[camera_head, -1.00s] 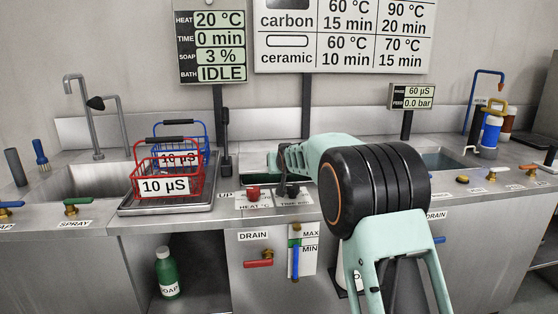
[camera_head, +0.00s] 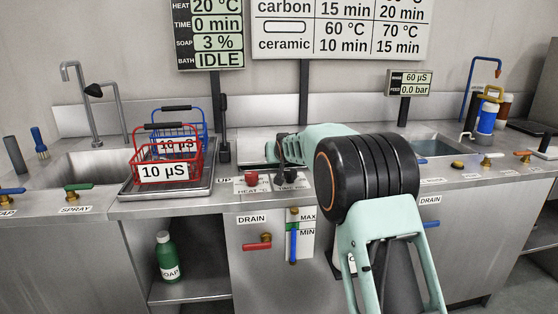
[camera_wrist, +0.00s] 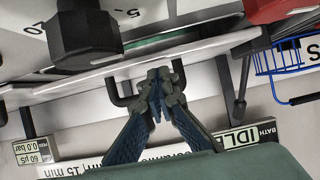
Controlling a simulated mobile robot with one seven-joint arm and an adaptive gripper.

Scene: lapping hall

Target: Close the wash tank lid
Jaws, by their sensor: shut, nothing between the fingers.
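The wash tank lid (camera_head: 250,147) is a flat grey plate over the tank in the middle of the counter, partly hidden by my arm. In the wrist view its pale plate (camera_wrist: 75,92) crosses the picture, with a dark bar handle at its edge. A narrow green strip of the tank (camera_wrist: 150,42) shows beside the lid, so a slim gap seems to remain. My gripper (camera_wrist: 160,85) is shut and empty, fingertips close by the handle; I cannot tell whether they touch it. In the head view my fingers cannot be made out.
A red basket (camera_head: 167,160) and a blue basket (camera_head: 190,118) stand on the tray left of the tank. A black lever (camera_head: 224,130) rises beside them. A red knob (camera_head: 251,179) and a black knob (camera_head: 287,178) sit in front. Another sink (camera_head: 432,147) lies right.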

